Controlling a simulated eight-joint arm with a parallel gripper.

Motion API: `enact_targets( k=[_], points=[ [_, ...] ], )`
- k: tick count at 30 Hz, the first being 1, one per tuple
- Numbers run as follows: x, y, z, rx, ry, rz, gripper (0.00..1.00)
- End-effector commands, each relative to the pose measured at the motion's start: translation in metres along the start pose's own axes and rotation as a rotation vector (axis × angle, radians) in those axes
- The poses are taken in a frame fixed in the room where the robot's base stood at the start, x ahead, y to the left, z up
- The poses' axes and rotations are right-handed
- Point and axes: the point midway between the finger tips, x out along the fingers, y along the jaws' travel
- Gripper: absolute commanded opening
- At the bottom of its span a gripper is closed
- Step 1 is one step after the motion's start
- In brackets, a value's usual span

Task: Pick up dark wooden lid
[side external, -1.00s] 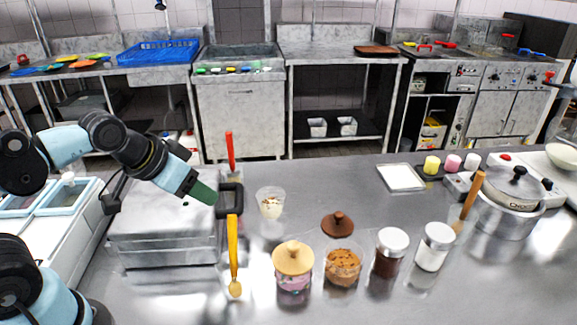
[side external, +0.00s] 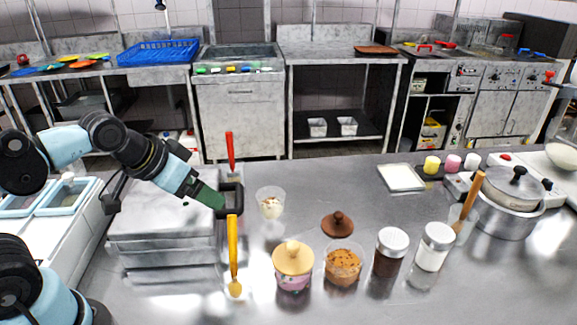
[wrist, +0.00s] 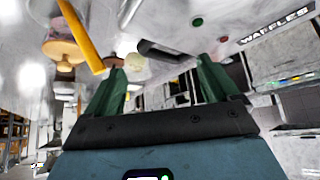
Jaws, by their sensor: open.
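The dark wooden lid (side external: 337,224) with a round knob lies on the steel counter, behind the jar of brown crumbs and apart from it. A brown patch near the left fingertip in the wrist view (wrist: 114,62) looks like this lid, partly hidden. My gripper (side external: 215,199) has green fingers and is left of the lid, above the counter, by the dark handle of the grey appliance. In the wrist view, my gripper (wrist: 161,72) has its fingers spread with nothing held between them.
A yellow-handled utensil (side external: 233,250) stands near my gripper. A small cup (side external: 270,203) is between my gripper and the lid. The crumb jar (side external: 342,267), a jar with a pale lid (side external: 293,262) and two white-capped jars stand in front. A pot (side external: 507,210) is at right.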

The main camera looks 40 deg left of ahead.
Motion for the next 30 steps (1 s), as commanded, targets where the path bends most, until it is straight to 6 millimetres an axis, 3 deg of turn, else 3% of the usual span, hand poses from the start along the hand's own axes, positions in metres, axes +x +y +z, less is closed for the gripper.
enact_targets(
  k=[2, 14, 23, 30],
  points=[
    [0.000, 0.000, 0.000, 0.000, 0.000, 0.000, 1.00],
    [-0.009, 0.000, -0.006, 0.000, 0.000, 0.000, 1.00],
    [-0.043, 0.000, -0.030, 0.000, 0.000, 0.000, 1.00],
    [-0.050, 0.009, -0.064, -0.004, -0.056, 0.016, 1.00]
  ],
)
